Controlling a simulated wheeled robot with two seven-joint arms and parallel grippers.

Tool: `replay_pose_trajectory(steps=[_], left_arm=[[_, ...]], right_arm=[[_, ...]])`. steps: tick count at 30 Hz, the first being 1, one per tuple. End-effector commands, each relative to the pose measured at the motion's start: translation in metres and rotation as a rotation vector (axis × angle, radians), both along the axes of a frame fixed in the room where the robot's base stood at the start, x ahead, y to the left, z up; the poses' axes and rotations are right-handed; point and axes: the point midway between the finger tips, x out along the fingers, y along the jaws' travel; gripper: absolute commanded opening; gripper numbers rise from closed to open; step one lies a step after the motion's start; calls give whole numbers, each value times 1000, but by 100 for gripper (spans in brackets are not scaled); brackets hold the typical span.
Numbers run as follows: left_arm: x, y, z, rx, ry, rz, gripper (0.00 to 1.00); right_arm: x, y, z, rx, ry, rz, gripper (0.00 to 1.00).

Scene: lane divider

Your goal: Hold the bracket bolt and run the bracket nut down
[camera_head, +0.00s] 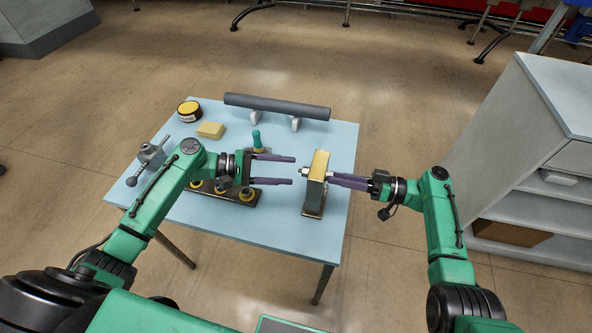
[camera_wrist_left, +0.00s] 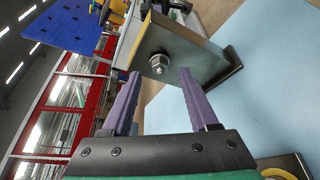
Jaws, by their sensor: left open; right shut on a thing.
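The upright bracket (camera_head: 317,178) stands on the right part of the light blue table, with a yellow top edge. The bracket nut (camera_wrist_left: 160,62) sits on the bolt, whose threaded end sticks out of the bracket's left face; it also shows in the head view (camera_head: 304,172). My left gripper (camera_head: 292,170) is open, its purple fingers pointing at the nut, apart from it. In the left wrist view the nut lies beyond and between the open fingertips (camera_wrist_left: 160,74). My right gripper (camera_head: 331,179) is shut on the bracket bolt at the bracket's right side; the fingers hide the bolt head.
A dark fixture with yellow rings (camera_head: 246,195) and a teal-handled tool (camera_head: 256,139) lie under and beside my left gripper.

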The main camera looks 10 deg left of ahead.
Motion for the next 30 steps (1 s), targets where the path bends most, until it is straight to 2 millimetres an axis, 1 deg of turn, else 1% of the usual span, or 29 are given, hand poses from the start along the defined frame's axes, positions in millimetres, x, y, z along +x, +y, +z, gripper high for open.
replay_pose_trajectory(steps=[1, 3, 6, 14, 15, 17, 18, 19, 26, 30], left_arm=[[4, -11, -2, -2, -1, -1, 60], [8, -21, -4, -2, -1, 0, 60], [11, -30, -7, 0, 0, 2, 60], [12, -33, -8, 0, 0, 2, 60], [12, -33, -8, 1, 0, 2, 45], [12, -33, -8, 1, 0, 2, 22], [12, -33, -8, 1, 0, 2, 6], [12, -33, -8, 1, 0, 2, 0], [11, -33, -8, 0, -4, 1, 0], [11, -34, -9, -3, -84, 1, 0]], right_arm=[[0, 0, 0, 1, -1, 0, 0], [0, 0, 0, 1, -1, 0, 0], [0, 0, 0, 1, -1, 0, 0], [0, 0, 0, 0, -1, -1, 0], [0, 0, 0, 0, -1, -1, 0], [0, 0, 0, 0, -1, -1, 0], [0, 0, 0, 0, -1, -1, 0], [0, 0, 0, 0, -1, -1, 0], [0, 0, 0, 1, -1, 0, 0], [0, 0, 1, 1, -1, 1, 0]])
